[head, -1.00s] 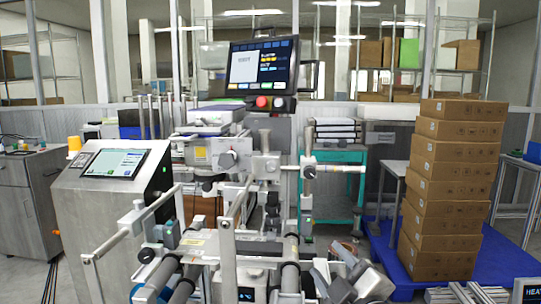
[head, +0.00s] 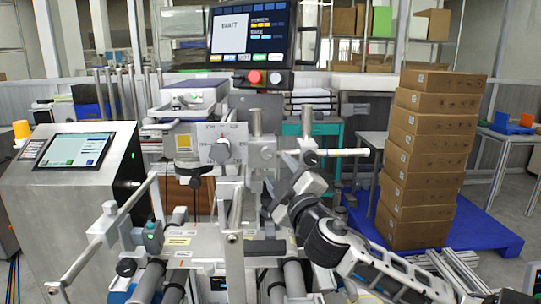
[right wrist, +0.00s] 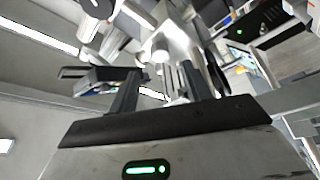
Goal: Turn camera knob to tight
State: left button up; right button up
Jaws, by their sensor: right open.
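The camera knob (head: 220,151) is a round dark-grey knob on a pale plate with red markings, on the front of the camera unit in the middle of the head view. Its pointer setting is too small to read. My right gripper (head: 272,180) is to the right of the knob and a little lower, apart from it, with its fingers pointing up and left. It is open and empty. In the right wrist view the two dark fingers of this gripper (right wrist: 168,85) stand spread apart, with machine parts beyond them. I cannot pick out the knob there for sure. My left gripper is not in view.
A horizontal metal rod with a clamp (head: 312,157) sticks out right beside my right gripper. Metal posts and rollers (head: 235,240) stand in front and below. A monitor (head: 250,35) hangs above. A control console (head: 75,190) stands left, and stacked boxes (head: 425,150) stand right.

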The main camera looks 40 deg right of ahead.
aim_at(268, 155)
jog(key=p+x, duration=0.1)
jog(key=x, duration=0.4)
jog(key=shift+w, duration=0.1)
jog(key=shift+w+d, duration=0.15)
jog(key=shift+w, duration=0.2)
jog(key=c, duration=1)
jog(key=shift+f+m+b, duration=0.25)
jog(key=shift+m+b, duration=0.25)
jog(key=shift+b, duration=0.4)
jog(key=shift+m+h, duration=0.3)
jog(key=shift+h, duration=0.1)
jog(key=shift+r, duration=0.2)
jog(key=o, duration=1)
